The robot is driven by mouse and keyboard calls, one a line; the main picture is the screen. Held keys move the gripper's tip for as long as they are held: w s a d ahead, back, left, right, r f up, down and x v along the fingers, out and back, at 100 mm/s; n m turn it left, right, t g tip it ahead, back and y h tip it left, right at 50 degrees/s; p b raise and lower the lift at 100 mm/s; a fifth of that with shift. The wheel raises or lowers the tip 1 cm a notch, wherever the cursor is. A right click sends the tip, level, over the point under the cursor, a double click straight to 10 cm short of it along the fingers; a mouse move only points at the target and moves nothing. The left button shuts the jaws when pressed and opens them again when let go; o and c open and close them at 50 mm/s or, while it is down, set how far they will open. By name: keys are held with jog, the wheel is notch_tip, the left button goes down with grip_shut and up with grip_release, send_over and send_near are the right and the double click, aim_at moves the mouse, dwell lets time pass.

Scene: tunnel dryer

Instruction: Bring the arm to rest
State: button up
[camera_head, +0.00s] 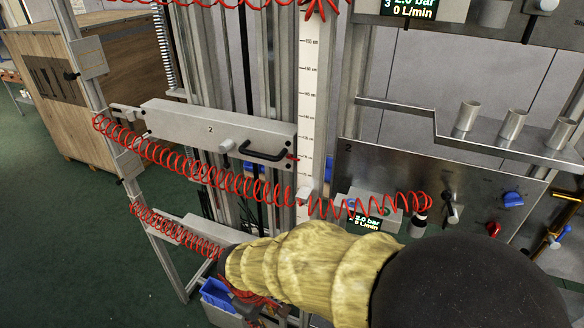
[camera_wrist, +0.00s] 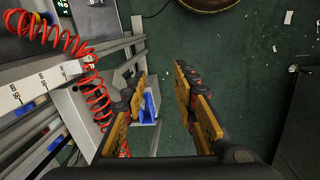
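My gripper (camera_wrist: 161,73) is open in the wrist view, with a clear gap between its two orange-padded fingers and nothing held. The floor shows through the gap. A blue bin (camera_wrist: 149,107) shows beside the left finger; I cannot tell how far beyond it lies. In the head view my arm, in a yellow ribbed sleeve, reaches across the bottom. My gripper (camera_head: 250,305) shows only partly there, low down next to the blue bin (camera_head: 217,294), near the lower part of the metal frame.
A steel panel (camera_head: 390,170) with valves and a display stands at right. A wooden crate (camera_head: 125,60) stands back left. Green floor (camera_head: 75,230) is open at left.

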jog(key=s+d+r+m+t, duration=0.2)
jog(key=s+d+r+m, duration=0.2)
jog(key=d+r, duration=0.7)
jog(key=s+d+r+m+t+y, duration=0.1)
jog(key=s+d+r+m, duration=0.3)
jog(key=d+r+m, duration=0.4)
jog(key=d+r+t, duration=0.1)
jog(key=d+r, duration=0.2)
jog(key=d, duration=0.3)
jog(key=shift+s+d+r+t, duration=0.3)
jog(key=shift+s+d, duration=0.1)
